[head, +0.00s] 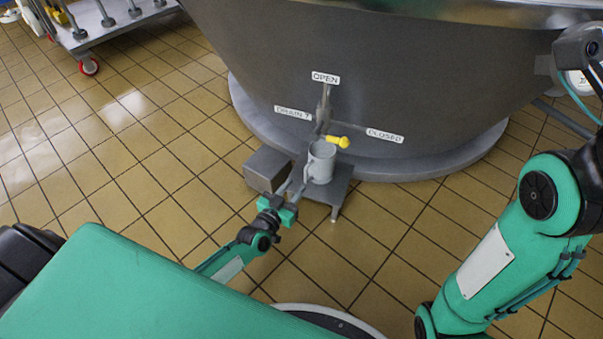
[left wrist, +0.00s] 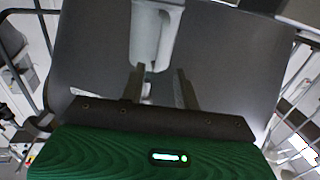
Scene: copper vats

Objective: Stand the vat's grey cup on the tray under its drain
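The grey cup (head: 321,163) stands upright on the small grey metal tray (head: 338,190) at the foot of the vat (head: 420,90). The drain's yellow-ended handle (head: 340,141) is just behind and above the cup; the drain outlet itself is hard to make out. My left gripper (head: 291,192) is at the tray's near left side, pointing at the cup. In the left wrist view, its two fingers (left wrist: 160,70) are apart, with the cup's handle side (left wrist: 153,45) at or just beyond the tips. Contact cannot be told. My right gripper is out of view.
A grey box (head: 267,169) sits left of the cup, close to my left gripper. Labels OPEN (head: 326,77) and CLOSED (head: 384,135) are on the vat. A wheeled cart (head: 100,30) stands at the back left. The tiled floor on the left is clear.

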